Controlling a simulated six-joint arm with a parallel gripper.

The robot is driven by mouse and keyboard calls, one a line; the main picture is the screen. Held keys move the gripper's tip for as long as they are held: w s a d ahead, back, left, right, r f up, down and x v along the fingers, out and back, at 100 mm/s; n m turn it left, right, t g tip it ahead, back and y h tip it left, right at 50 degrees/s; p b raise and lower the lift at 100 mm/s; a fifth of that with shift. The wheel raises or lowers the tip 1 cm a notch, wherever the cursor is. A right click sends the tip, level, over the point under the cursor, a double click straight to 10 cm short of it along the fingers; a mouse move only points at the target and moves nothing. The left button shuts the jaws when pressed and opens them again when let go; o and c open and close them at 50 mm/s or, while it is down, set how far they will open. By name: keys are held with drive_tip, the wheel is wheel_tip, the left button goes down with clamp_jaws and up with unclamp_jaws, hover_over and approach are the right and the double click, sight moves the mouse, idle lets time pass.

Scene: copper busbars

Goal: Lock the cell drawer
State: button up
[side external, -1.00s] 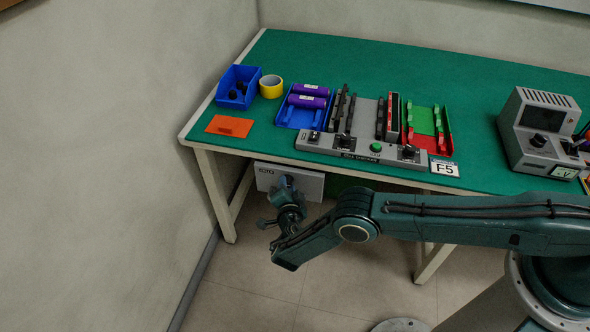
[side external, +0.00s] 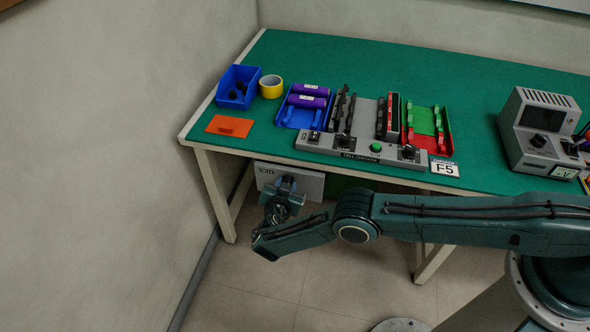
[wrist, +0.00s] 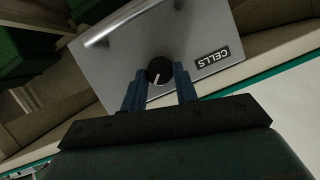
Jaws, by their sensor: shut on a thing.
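The grey cell drawer front (wrist: 205,32), labelled CELLS, has a bar handle (wrist: 125,24) and a round black lock knob (wrist: 160,70) with a white pointer line. In the wrist view it looks tilted, and the pointer line runs down towards my gripper. My gripper (wrist: 157,84) has its blue fingers on both sides of the knob, shut on it. In the side view the drawer front (side external: 308,187) is under the bench edge, partly hidden by my gripper (side external: 288,181). The knob is hidden there.
The green bench (side external: 400,60) holds a blue bin (side external: 238,86), yellow tape (side external: 271,86), purple cells (side external: 308,96), a grey cell checker (side external: 365,152) and a meter (side external: 540,130). A bench leg (side external: 216,195) stands left of the drawer.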

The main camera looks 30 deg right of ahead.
drive_tip(key=shift+n+h, duration=0.3)
drive_tip(key=shift+n, duration=0.1)
drive_tip(key=shift+n+g, duration=0.3)
drive_tip(key=shift+g, duration=0.1)
drive_tip(key=o, duration=1)
drive_tip(key=shift+c, duration=0.2)
drive_tip(key=shift+a, duration=0.2)
drive_tip(key=v, duration=1.3)
drive_tip(key=shift+s, duration=0.25)
drive_tip(key=shift+a+r, duration=0.15)
